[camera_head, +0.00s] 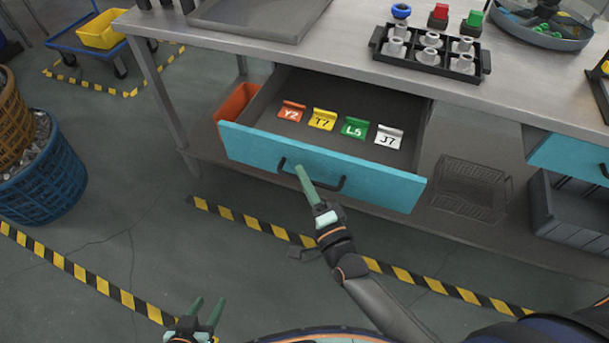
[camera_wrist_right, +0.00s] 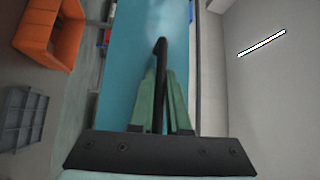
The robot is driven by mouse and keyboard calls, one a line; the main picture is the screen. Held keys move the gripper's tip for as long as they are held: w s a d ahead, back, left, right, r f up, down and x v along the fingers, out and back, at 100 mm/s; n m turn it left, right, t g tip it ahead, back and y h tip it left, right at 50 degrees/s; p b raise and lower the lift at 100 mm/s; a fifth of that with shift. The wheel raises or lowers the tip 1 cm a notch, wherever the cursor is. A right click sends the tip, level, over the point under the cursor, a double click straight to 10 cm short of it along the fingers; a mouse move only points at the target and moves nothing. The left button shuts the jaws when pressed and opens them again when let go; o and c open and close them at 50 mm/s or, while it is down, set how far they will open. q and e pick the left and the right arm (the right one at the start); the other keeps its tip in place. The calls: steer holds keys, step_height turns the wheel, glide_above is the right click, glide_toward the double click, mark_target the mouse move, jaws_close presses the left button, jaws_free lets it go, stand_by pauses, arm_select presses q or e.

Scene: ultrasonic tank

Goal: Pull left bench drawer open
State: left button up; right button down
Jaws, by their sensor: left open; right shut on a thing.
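The left bench drawer (camera_head: 240,146) has a turquoise front and stands pulled out from under the bench. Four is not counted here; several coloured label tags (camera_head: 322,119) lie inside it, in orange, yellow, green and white. My right gripper (camera_head: 301,172) is shut on the black drawer handle (camera_head: 338,185) near its left part. The right wrist view shows the green fingers on both sides of the handle (camera_wrist_right: 160,60). My left gripper (camera_head: 206,309) is open and empty, low over the floor at the bottom of the head view, apart from the drawer.
The bench top (camera_head: 340,50) carries a grey tray (camera_head: 258,15), a black rack (camera_head: 430,52) with fittings and a round bowl (camera_head: 545,28). Another turquoise drawer (camera_head: 570,160) is at the right. A blue basket (camera_head: 45,175) stands at the left. Floor before the drawer is clear.

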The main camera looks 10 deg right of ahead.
steer(key=c, duration=0.9)
jaws_free()
steer(key=v, duration=0.7)
steer(key=shift+s, duration=0.25)
steer(key=s+d+f+n+g+p, duration=0.1)
steer(key=s+f+n+g+p, duration=0.1)
steer(key=n, duration=0.3)
steer(key=s+d+f+n+g+h+p, duration=0.1)
steer(key=s+d+f+n+g+p, duration=0.1)
steer(key=s+n+g+p, duration=0.1)
steer(key=s+d+f+n+g+p, duration=0.2)
steer(key=s+n+g+p, duration=0.1)
steer(key=s+n, duration=0.3)
steer(key=shift+s+d+f+n+g+h, duration=0.15)
steer(key=shift+n+g, duration=0.25)
steer(key=shift+n, duration=0.2)
steer(key=shift+s+d+f+n+g+h, duration=0.15)
steer(key=shift+n+g, duration=0.25)
steer(key=shift+n, duration=0.2)
